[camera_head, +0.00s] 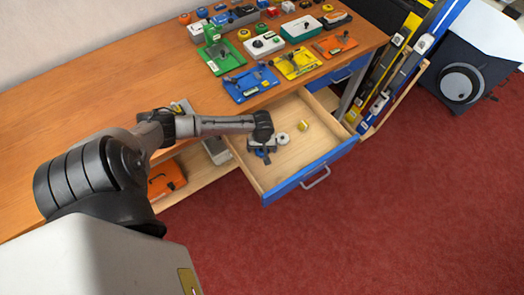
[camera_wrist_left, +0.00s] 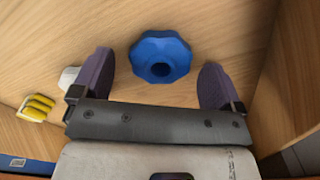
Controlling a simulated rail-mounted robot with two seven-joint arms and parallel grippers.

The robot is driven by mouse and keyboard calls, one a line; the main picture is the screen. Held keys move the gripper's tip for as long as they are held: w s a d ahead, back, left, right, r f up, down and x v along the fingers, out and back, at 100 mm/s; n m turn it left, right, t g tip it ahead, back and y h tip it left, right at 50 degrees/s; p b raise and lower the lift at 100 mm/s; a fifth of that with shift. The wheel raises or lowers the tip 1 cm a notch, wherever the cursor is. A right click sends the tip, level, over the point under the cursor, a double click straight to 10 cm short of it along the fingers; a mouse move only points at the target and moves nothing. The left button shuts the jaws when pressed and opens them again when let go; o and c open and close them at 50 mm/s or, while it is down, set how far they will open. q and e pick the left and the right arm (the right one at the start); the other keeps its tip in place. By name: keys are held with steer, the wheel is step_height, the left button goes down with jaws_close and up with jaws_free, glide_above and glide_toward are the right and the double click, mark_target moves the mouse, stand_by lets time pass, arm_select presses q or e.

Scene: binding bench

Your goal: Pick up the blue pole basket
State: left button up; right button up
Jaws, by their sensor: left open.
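The blue pole basket (camera_wrist_left: 172,48) is a small blue round piece with a scalloped rim and a hole in its middle. It lies in the open wooden drawer. In the head view it shows only in part (camera_head: 262,155), under my left gripper (camera_head: 263,147). In the left wrist view my left gripper (camera_wrist_left: 158,72) is open, with one finger on each side of the basket and clear gaps to both. The height of the fingers above it is hard to tell. My right gripper is not in view.
The drawer (camera_head: 310,168) has a blue front and also holds a white round piece (camera_head: 283,138) and a yellow piece (camera_head: 303,126). The bench top (camera_head: 110,95) is above it, with several coloured boards and bindings. Skis (camera_head: 400,75) lean at the right.

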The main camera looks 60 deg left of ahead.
arm_select(q)
steer(key=shift+f, duration=0.1)
steer(key=shift+c, duration=0.3)
steer(key=c, duration=0.9)
